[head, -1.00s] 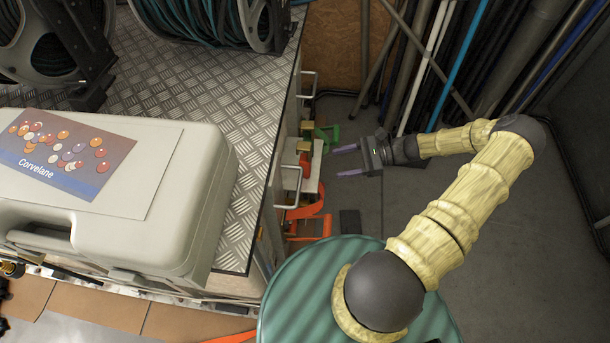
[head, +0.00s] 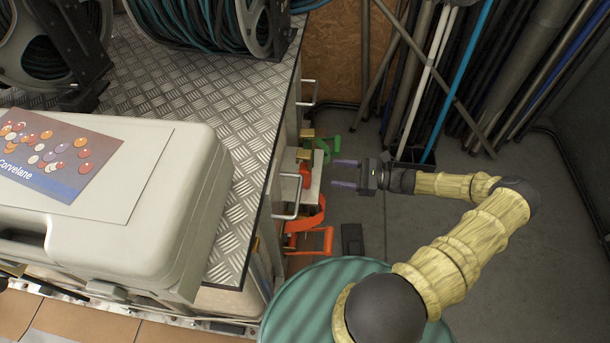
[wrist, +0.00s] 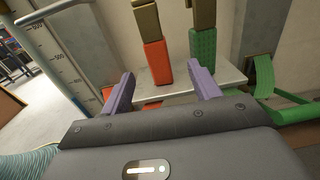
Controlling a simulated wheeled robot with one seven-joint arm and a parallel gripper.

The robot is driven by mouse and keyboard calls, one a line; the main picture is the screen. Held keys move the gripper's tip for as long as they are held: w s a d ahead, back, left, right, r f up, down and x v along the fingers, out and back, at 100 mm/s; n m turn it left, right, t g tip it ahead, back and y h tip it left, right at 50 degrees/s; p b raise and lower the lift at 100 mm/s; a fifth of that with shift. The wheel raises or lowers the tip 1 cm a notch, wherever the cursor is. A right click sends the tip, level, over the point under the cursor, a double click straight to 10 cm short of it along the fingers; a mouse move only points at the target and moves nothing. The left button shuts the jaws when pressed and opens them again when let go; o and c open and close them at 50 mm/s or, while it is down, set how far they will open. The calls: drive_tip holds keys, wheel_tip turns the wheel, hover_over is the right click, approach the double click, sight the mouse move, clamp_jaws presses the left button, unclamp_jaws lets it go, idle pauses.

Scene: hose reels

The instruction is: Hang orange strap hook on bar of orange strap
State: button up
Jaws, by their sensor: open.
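My gripper (head: 336,173) has two purple fingers, spread apart and empty, pointing left at the side of the cabinet. In the wrist view an orange strap piece (wrist: 157,63) stands between the fingertips, beyond them, with a brass-coloured piece above it. No contact with it shows. In the head view the orange strap (head: 313,217) drops from a pale ledge (head: 316,178) beside the gripper to an orange frame-like part (head: 322,240) near the floor. I cannot make out the hook or the bar clearly.
A green strap piece (wrist: 202,52) stands just right of the orange one, and a green strap (head: 328,142) lies behind. Silver handles (head: 290,203) stick out of the cabinet. Long pipes (head: 440,80) lean at the back. A green ribbed drum (head: 310,300) stands in front. The floor at right is clear.

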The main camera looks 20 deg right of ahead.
sight(305, 168)
drive_tip(key=b+x, duration=0.1)
drive_tip(key=x, duration=0.6)
drive_tip(key=shift+w+a, duration=0.1)
drive_tip(key=shift+a, duration=0.25)
drive_tip(key=shift+b, duration=0.3)
drive_tip(key=x, duration=0.1)
drive_tip(key=b+x, duration=0.1)
drive_tip(key=x, duration=0.1)
drive_tip(key=b+x, duration=0.1)
drive_tip(key=x, duration=0.1)
drive_tip(key=shift+s+a+f, duration=0.2)
drive_tip(key=shift+s+a, duration=0.05)
drive_tip(key=shift+a+r, duration=0.1)
drive_tip(key=shift+c, duration=0.4)
drive_tip(key=c, duration=1.1)
drive_tip(key=shift+c, duration=0.2)
